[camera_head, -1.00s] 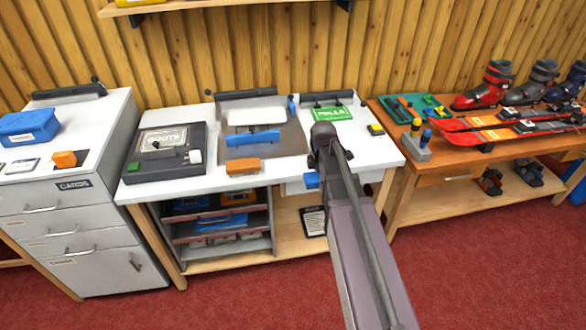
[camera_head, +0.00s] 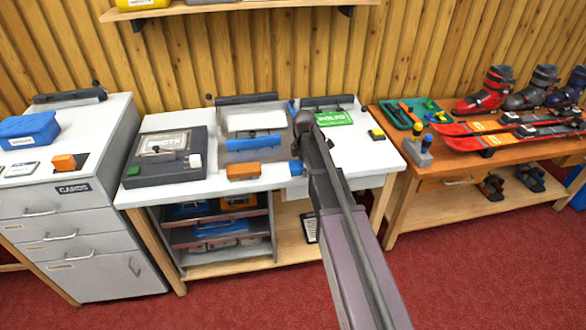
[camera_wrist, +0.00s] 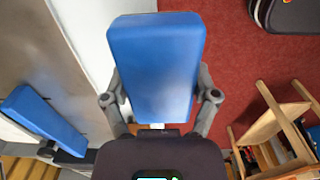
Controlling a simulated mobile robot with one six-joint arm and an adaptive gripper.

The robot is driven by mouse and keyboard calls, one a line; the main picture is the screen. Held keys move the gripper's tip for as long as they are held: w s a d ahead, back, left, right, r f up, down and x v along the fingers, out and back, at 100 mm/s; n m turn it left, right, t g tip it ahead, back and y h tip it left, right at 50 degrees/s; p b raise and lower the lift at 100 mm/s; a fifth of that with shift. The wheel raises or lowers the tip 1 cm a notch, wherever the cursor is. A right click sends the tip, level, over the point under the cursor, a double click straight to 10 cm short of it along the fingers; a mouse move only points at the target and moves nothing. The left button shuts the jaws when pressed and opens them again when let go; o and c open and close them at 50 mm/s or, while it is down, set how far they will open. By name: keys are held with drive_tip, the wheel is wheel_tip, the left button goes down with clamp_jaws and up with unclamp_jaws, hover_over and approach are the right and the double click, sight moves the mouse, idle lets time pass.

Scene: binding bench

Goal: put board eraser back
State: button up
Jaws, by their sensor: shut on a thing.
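A long blue block, taken as the board eraser (camera_wrist: 155,62), sits between the two fingers of my gripper (camera_wrist: 158,98) in the wrist view, gripped along its sides. In the head view its blue end (camera_head: 296,167) shows left of my arm, near the front edge of the white bench. My arm hides the gripper there. A similar blue bar (camera_head: 253,142) lies across the grey board (camera_head: 285,150) on the bench; it also shows at the left of the wrist view (camera_wrist: 45,118).
An orange block (camera_head: 243,171) lies in front of the board. A dark grey boxed device (camera_head: 150,168) stands left of it. A green sign (camera_head: 333,118) and a yellow-topped block (camera_head: 376,134) are to the right. Red floor lies in front of the bench.

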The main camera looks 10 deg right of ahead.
sight(297, 160)
drive_tip(key=shift+w+a+f, duration=0.1)
drive_tip(key=shift+w+a, duration=0.1)
drive_tip(key=shift+w, duration=0.45)
drive_tip(key=shift+w+a+f, duration=0.1)
drive_tip(key=shift+w+a, duration=0.15)
drive_tip(key=shift+w, duration=0.45)
drive_tip(key=shift+w+a, duration=0.2)
drive_tip(key=shift+w, duration=0.45)
drive_tip(key=shift+w, duration=0.1)
drive_tip(key=shift+w+a, duration=0.1)
drive_tip(key=shift+w, duration=0.15)
drive_tip(key=shift+w+a+f+b, duration=0.1)
drive_tip(key=shift+w+f+b, duration=0.2)
drive_tip(key=shift+f+b, duration=1.55)
drive_tip(key=shift+b, duration=0.1)
drive_tip(key=shift+f, duration=0.15)
drive_tip(key=o, duration=0.9)
drive_tip(key=shift+c, duration=0.2)
drive_tip(key=shift+r, duration=0.2)
